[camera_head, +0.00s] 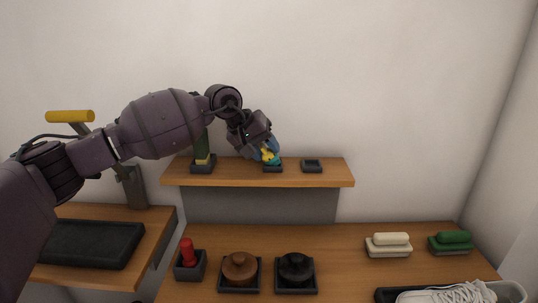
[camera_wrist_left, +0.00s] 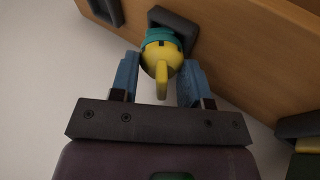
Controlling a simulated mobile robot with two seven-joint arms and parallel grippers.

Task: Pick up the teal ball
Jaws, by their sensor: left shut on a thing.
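The teal ball (camera_wrist_left: 160,36) shows as a teal part with a yellow rounded body and a yellow tab, at the small black tray (camera_wrist_left: 185,22) on the shelf. It shows small in the head view (camera_head: 277,161), partly hidden by my gripper. My left gripper (camera_wrist_left: 159,78) has its blue fingers on either side of the yellow part and is shut on it. It reaches down to the shelf from the upper left in the head view (camera_head: 268,152). I cannot tell whether the ball touches the tray. My right gripper is not in view.
The wooden shelf (camera_head: 225,178) also holds a green and yellow item (camera_head: 202,150) in a black holder to the left and an empty black tray (camera_head: 312,166) to the right. Below are a red item (camera_head: 187,252), brown and black round items, brushes and a white shoe (camera_head: 465,293).

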